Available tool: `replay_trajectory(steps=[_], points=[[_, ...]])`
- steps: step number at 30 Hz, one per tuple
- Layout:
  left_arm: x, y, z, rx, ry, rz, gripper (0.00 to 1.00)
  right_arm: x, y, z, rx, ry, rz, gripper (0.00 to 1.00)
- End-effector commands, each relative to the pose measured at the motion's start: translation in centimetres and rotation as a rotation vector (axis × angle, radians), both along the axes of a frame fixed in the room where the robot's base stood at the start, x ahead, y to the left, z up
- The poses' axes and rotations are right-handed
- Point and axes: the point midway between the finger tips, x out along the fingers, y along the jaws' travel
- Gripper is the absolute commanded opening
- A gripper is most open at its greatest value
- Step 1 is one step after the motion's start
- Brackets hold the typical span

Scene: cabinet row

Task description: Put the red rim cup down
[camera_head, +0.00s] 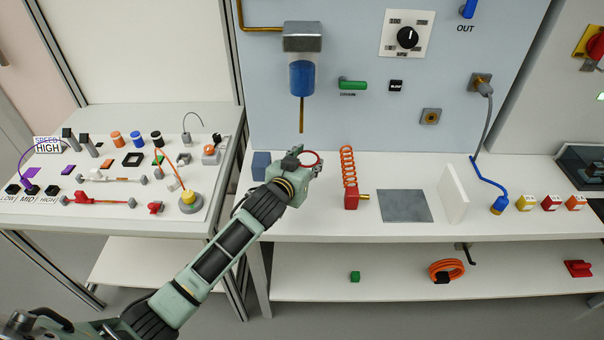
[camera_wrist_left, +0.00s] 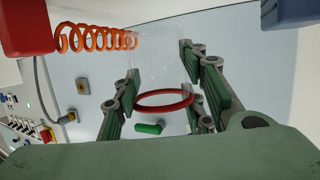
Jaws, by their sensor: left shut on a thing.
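The red rim cup shows in the head view as a red ring (camera_head: 309,158) at the end of my left gripper (camera_head: 303,164). In the left wrist view the cup's red rim (camera_wrist_left: 165,100) and its clear, see-through wall lie between the green finger pads of my left gripper (camera_wrist_left: 155,95). The gripper is shut on the cup. It is over the back part of the white bench (camera_head: 300,225), below and near the thin brown spout (camera_head: 301,115) of the blue-filled dispenser (camera_head: 301,78). The gap between cup and bench is hard to judge. My right gripper is not in view.
A blue block (camera_head: 261,165) stands left of my gripper. A red block with an orange coil (camera_head: 348,167) stands to its right. Further right are a grey plate (camera_head: 405,206) and an upright white panel (camera_head: 453,194). The bench front near the middle is clear.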

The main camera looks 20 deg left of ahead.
Motion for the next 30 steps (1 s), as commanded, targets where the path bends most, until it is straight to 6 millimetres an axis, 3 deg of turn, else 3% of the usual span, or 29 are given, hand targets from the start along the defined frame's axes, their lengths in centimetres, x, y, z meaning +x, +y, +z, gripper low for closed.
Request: replay_trajectory(steps=[4,15,27,28,30], points=[[0.2,1.5,-0.9,0.001,0.000,-0.001,0.08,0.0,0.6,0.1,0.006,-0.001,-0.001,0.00],[0.2,1.6,-5.0,-0.003,-0.001,-0.001,0.08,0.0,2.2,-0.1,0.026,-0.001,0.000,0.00],[0.2,1.6,-5.5,-0.003,-0.001,-0.001,0.08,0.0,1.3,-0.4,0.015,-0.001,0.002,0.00],[0.2,1.6,-5.4,-0.001,-0.001,-0.001,0.41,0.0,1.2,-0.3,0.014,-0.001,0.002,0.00],[0.2,1.6,-5.4,-0.001,0.000,-0.001,0.47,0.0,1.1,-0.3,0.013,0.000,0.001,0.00]])
